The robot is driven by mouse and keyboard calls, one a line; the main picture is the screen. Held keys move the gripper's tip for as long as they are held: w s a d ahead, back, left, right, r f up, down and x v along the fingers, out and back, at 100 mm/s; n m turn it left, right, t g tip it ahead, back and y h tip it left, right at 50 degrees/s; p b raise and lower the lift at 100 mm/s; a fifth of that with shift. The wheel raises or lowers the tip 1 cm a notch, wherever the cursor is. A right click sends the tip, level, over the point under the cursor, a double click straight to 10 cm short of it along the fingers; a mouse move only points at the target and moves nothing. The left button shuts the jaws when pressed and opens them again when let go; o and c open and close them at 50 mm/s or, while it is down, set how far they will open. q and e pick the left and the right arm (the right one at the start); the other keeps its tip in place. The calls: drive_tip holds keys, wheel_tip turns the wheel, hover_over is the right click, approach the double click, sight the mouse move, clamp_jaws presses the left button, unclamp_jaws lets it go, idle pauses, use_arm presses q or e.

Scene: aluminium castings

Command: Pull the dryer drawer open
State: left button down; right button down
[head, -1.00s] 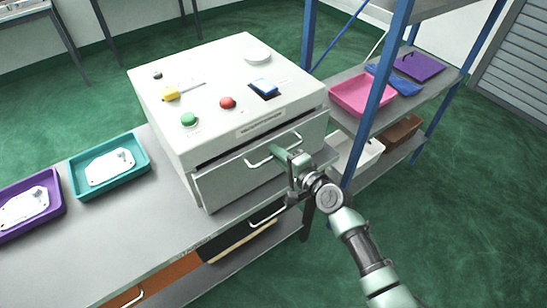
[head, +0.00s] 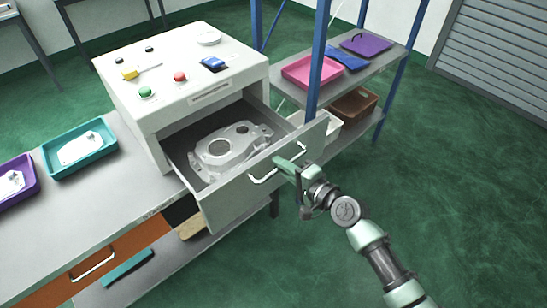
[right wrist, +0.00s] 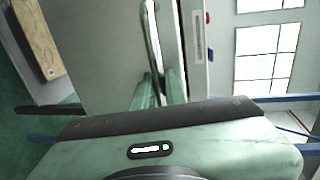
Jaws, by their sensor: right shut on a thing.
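The dryer (head: 175,62) is a white box on the grey bench, with buttons on its top. Its drawer (head: 232,203) stands well out from the front and is open. A grey aluminium casting (head: 213,151) with a large round hole lies inside it. My right gripper (head: 284,164) is shut on the drawer's white bar handle (head: 262,179), in front of the drawer face. In the right wrist view the handle (right wrist: 151,35) runs down between the fingers (right wrist: 160,90), against the pale drawer front. My left gripper is not in view.
A teal tray (head: 50,170) and a purple tray (head: 32,180), each with a white part, sit on the bench at left. A blue-posted shelf (head: 316,60) with a pink tray (head: 300,76) stands close at right. Green floor is clear at right.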

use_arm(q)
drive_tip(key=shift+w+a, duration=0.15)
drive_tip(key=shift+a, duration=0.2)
use_arm(e)
drive_tip(key=v, duration=0.3)
drive_tip(key=shift+f, duration=0.35)
drive_tip(key=c, duration=1.5)
unclamp_jaws()
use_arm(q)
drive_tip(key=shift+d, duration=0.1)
use_arm(e)
drive_tip(key=shift+o, duration=0.2)
